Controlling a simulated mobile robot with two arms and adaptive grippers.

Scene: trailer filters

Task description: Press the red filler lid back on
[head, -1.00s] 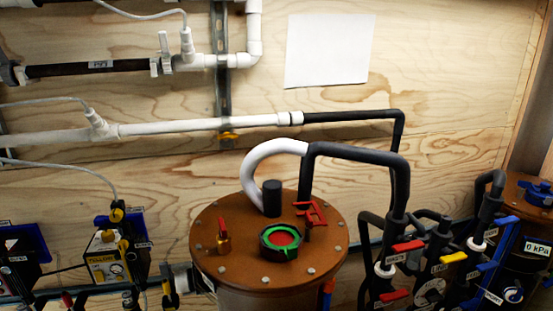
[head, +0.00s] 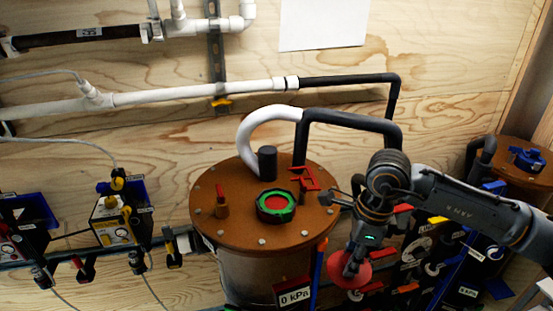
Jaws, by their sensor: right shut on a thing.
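The brown round filter tank top (head: 225,232) is in the middle of the head view. On it is the filler port (head: 276,206), a green-and-black ring with red inside. My right gripper (head: 352,262) is shut on the red lid (head: 380,270), a flat round disc. It holds the lid to the right of the tank and nearer to me, apart from the port. The gripper hides part of the lid. My left gripper is not in view.
A dark pipe (head: 350,121) arches behind. A valve cluster (head: 470,260) lies right, behind my right arm.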

